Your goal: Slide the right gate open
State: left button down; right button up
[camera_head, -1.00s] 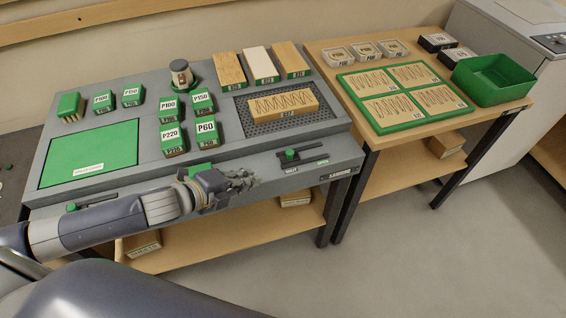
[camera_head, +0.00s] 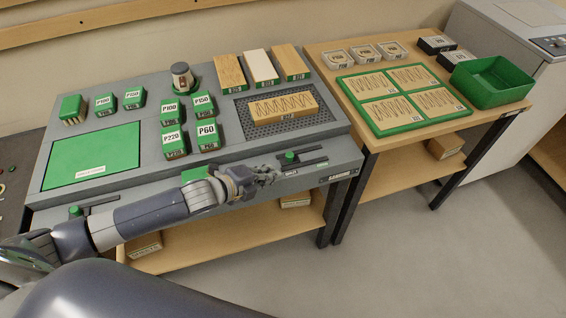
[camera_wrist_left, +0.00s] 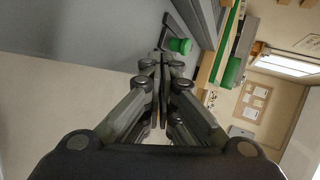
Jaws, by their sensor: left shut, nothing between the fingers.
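The right gate's green knob (camera_head: 290,157) stands on a dark slotted track at the front right of the grey bench. In the left wrist view the knob (camera_wrist_left: 180,46) is just beyond and slightly right of the fingertips. My left gripper (camera_head: 272,172) is shut and empty, with its fingertips close to the knob's left and front side. I cannot tell whether they touch it. The fingers (camera_wrist_left: 163,62) are together in the wrist view. A similar green knob (camera_head: 75,211) shows at the bench's front left. My right gripper is not in view.
Labelled green-based blocks (camera_head: 205,134) and a wooden block (camera_head: 284,106) on a dark mesh plate stand behind the track. A second wooden table (camera_head: 415,140) with a green bin (camera_head: 492,82) adjoins on the right. Open floor lies in front.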

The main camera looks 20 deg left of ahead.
pick_arm(q)
jog(key=p, duration=0.1)
send_near(310, 164)
jog(key=shift+w+a+f, duration=0.55)
jog(key=shift+w+a, duration=0.15)
jog(key=shift+w+a+f, duration=0.55)
jog(key=shift+w+a, duration=0.15)
jog(key=w+d, duration=0.1)
jog(key=d, duration=0.1)
jog(key=w+d+b, duration=0.1)
jog(key=w+d, duration=0.2)
jog(key=d, duration=0.2)
jog(key=shift+w, duration=0.4)
jog(key=shift+s+r, duration=0.1)
jog(key=shift+s, duration=0.05)
